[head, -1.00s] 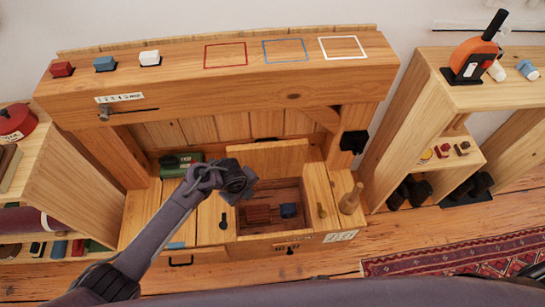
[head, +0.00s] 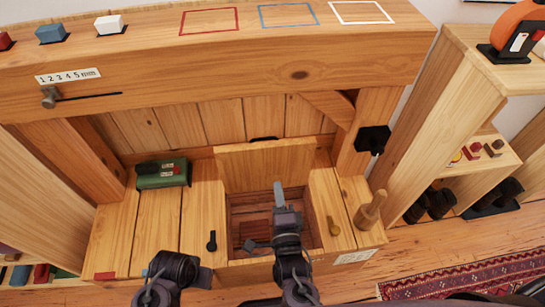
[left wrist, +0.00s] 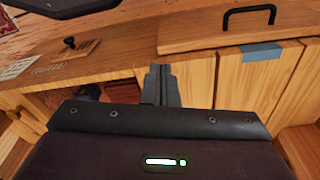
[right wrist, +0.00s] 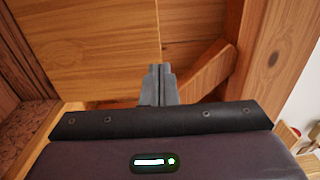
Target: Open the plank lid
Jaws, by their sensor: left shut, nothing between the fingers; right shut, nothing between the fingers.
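The plank lid (head: 265,165) stands raised at the back edge of the open compartment (head: 233,215) in the bench top. Its plain wooden face is toward me. My right gripper (head: 278,188) is shut and empty, above the compartment and in front of the lid; whether it touches the lid I cannot tell. Its shut fingers (right wrist: 161,72) also show in the right wrist view. My left gripper is shut and empty, low by the front of the bench; its fingers (left wrist: 161,72) show in the left wrist view, with the compartment beyond. My right arm hides part of the compartment's contents.
A green box (head: 163,174) sits on the bench at the left. A wooden peg (head: 371,209) stands at the right of the compartment. A thick beam (head: 230,55) crosses above the bench. A side shelf (head: 455,165) stands at the right.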

